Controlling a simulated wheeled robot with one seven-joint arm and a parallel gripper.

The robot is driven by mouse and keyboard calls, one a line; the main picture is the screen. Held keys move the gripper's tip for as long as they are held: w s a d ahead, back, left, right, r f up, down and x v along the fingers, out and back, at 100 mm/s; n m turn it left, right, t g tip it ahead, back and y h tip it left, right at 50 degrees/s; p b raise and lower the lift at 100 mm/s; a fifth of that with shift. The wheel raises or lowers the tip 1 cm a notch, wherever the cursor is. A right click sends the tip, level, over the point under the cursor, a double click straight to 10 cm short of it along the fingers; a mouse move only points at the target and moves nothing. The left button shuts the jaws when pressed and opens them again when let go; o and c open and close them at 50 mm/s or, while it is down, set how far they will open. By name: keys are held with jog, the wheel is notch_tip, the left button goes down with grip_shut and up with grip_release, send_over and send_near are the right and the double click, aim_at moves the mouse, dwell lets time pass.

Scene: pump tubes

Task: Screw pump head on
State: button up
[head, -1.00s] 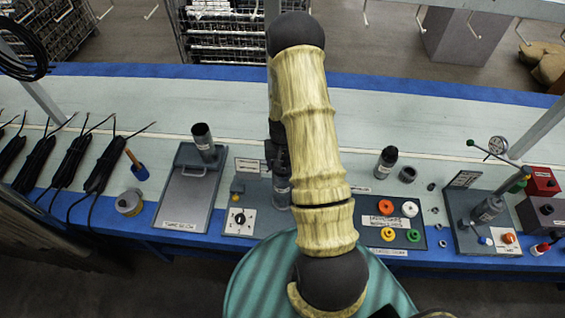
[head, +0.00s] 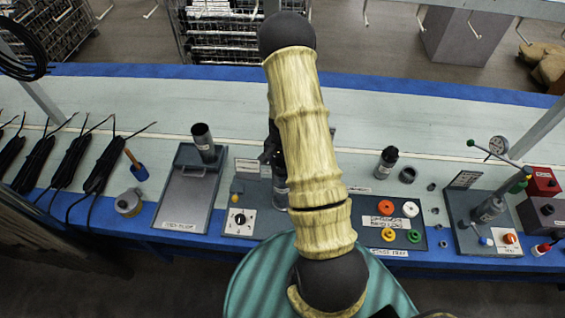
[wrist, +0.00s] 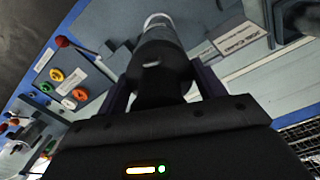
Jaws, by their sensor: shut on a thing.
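In the wrist view, my gripper (wrist: 162,88) is shut on a dark cylindrical part, which I take to be the pump head (wrist: 160,72). A grey cylinder with a pale ring at its far end (wrist: 158,22) extends from it in line. I cannot tell whether the two are threaded together. In the head view, my arm hides most of the gripper (head: 272,152). A grey cylinder (head: 280,192) shows partly below it, upright on the station beside a dial plate.
A grey plate with a dark tube (head: 203,142) stands left. A gauge fixture (head: 488,210) stands farther right. The rear bench is clear.

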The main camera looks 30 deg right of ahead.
jog(key=shift+m, duration=1.7)
jog(key=m, duration=0.3)
jog(key=shift+p, duration=0.3)
jog(key=o, duration=0.8)
jog(key=shift+o, duration=0.2)
jog(key=shift+f+n+b, duration=0.1)
jog(key=shift+n+b, duration=0.35)
jog(key=shift+n, duration=1.25)
